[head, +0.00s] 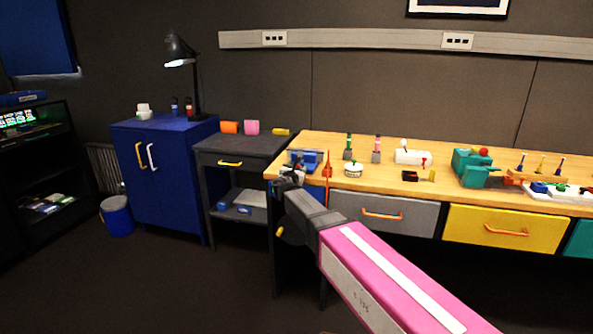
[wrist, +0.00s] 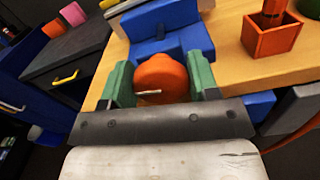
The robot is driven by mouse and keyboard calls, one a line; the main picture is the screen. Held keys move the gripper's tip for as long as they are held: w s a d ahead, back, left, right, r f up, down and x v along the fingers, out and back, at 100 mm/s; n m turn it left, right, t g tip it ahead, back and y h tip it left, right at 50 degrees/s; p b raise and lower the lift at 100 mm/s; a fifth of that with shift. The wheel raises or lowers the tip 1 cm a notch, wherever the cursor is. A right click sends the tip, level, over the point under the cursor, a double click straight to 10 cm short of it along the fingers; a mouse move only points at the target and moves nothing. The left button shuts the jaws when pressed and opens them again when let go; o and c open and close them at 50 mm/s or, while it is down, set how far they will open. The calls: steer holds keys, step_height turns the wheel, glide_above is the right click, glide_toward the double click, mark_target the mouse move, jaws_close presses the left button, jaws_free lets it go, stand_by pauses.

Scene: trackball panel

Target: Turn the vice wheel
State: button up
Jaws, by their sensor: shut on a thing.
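The blue vice (head: 306,158) stands at the left front corner of the wooden workbench. In the wrist view its blue body (wrist: 165,32) fills the top middle. The orange vice wheel (wrist: 162,78) sits at the vice's near side, with a small light handle across it. My gripper (wrist: 161,84) has one green finger on each side of the wheel and is shut on it. In the head view my gripper (head: 291,177) is small and dark at the bench's front edge, and the wheel is hidden there.
An orange holder (wrist: 272,35) stands right of the vice on the bench (head: 330,145). Drawers with orange handles (head: 382,214) sit under the bench. A teal device (head: 474,168) stands further right.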

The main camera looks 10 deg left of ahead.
steer(key=m, duration=0.4)
steer(key=shift+d, duration=0.1)
steer(key=o, duration=0.9)
steer(key=shift+s, duration=0.15)
steer(key=s, duration=1)
steer(key=shift+s+a, duration=0.3)
steer(key=shift+a, duration=0.05)
